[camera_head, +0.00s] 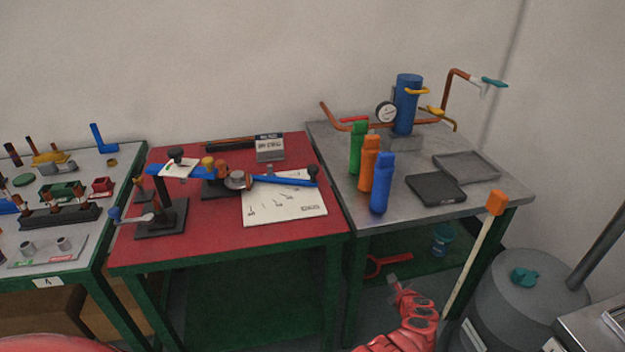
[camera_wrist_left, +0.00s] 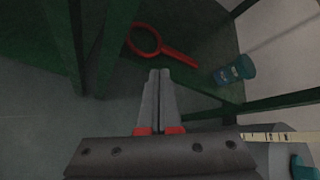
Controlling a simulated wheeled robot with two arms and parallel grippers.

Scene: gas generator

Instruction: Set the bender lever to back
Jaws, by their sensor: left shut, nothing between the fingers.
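The bender stands on the red table (camera_head: 205,248) in the head view. Its long blue lever (camera_head: 285,182) reaches right from a round grey pivot (camera_head: 237,180) and ends in a black tip over a white sheet. My left gripper (camera_head: 393,281) is low in front of the tables, well below and to the right of the lever, touching nothing that I can see. In the left wrist view its two grey fingers (camera_wrist_left: 159,74) are together, with nothing between them. My right gripper is not in view.
A metal table (camera_head: 425,215) on the right holds green, orange and blue bottles and a blue cylinder with a gauge. A red ring-shaped tool (camera_head: 384,266) and a blue cup (camera_head: 443,238) are under it. An orange-tipped stick (camera_head: 474,255) and a grey drum (camera_head: 525,310) stand at right.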

